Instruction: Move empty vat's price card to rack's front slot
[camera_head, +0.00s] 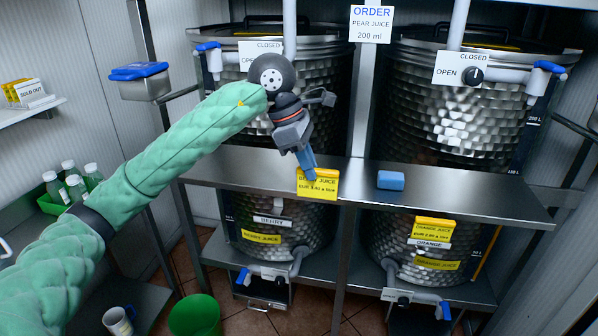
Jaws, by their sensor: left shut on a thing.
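My left gripper (308,172) reaches in from the left and points down, shut on the top edge of a yellow price card (318,187). The card reads berry juice with a price in EUR and hangs in front of the metal shelf. Below it is the lower left vat (316,228), labelled BERRY. The vat's fill level cannot be told. The lower right vat (383,229), labelled ORANGE, has its own yellow price card (433,231). A small rack (36,103) with yellow cards and a white SOLD OUT card stands at the far left. My right gripper is not in view.
A blue block (390,180) lies on the metal shelf (450,190). Bottles in a green crate (50,205) stand at left, with a green bucket (194,316) below.

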